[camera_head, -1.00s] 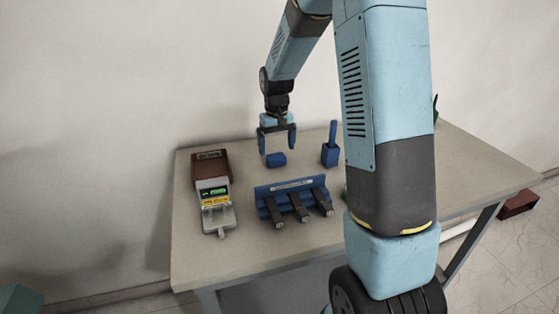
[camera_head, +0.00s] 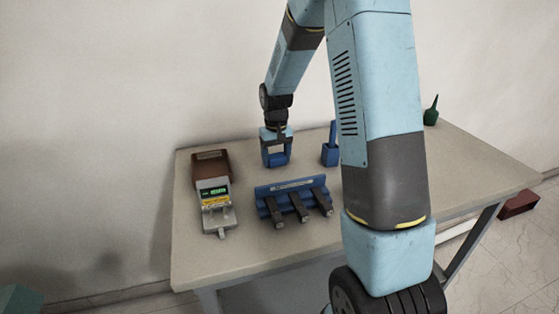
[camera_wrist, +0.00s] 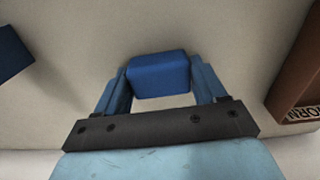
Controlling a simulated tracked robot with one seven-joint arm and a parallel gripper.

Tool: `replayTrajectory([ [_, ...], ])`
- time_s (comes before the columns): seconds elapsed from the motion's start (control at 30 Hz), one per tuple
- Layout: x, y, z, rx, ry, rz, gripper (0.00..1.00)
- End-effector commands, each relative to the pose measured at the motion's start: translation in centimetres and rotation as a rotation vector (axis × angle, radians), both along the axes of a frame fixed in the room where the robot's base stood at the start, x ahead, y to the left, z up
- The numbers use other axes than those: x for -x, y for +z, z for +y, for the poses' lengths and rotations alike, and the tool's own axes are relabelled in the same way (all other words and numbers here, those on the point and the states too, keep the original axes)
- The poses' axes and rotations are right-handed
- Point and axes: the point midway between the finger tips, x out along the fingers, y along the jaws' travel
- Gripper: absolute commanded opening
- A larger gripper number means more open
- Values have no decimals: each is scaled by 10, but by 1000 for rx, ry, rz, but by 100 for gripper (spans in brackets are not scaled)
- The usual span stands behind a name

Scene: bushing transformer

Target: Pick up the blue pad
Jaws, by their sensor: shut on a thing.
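The blue pad (camera_head: 277,158) is a small dark blue block at the back of the table. My gripper (camera_head: 276,160) is down around it, with one finger on each side. In the wrist view the pad (camera_wrist: 160,74) sits between the two light blue fingers of my gripper (camera_wrist: 160,82), which are shut on it. The pad appears to be at table level; I cannot tell whether it is clear of the surface.
A blue holder (camera_head: 330,155) with an upright blue piece stands to the right. A blue rack (camera_head: 292,190) with dark clips lies in front. A grey meter (camera_head: 215,205) and a brown box (camera_head: 211,165) are at left. A green bottle (camera_head: 431,116) stands far right.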

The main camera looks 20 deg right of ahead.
Motion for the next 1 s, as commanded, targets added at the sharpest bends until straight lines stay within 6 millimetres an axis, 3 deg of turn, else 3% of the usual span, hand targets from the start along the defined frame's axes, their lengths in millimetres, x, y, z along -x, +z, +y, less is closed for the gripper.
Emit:
replayTrajectory([
  [0.2,0,0,0,0,0,0,41],
  [0.53,-1,6,0,0,-1,-2,41],
  [0.73,0,36,0,0,-1,-5,41],
  [1.0,38,81,15,0,0,-5,41],
])
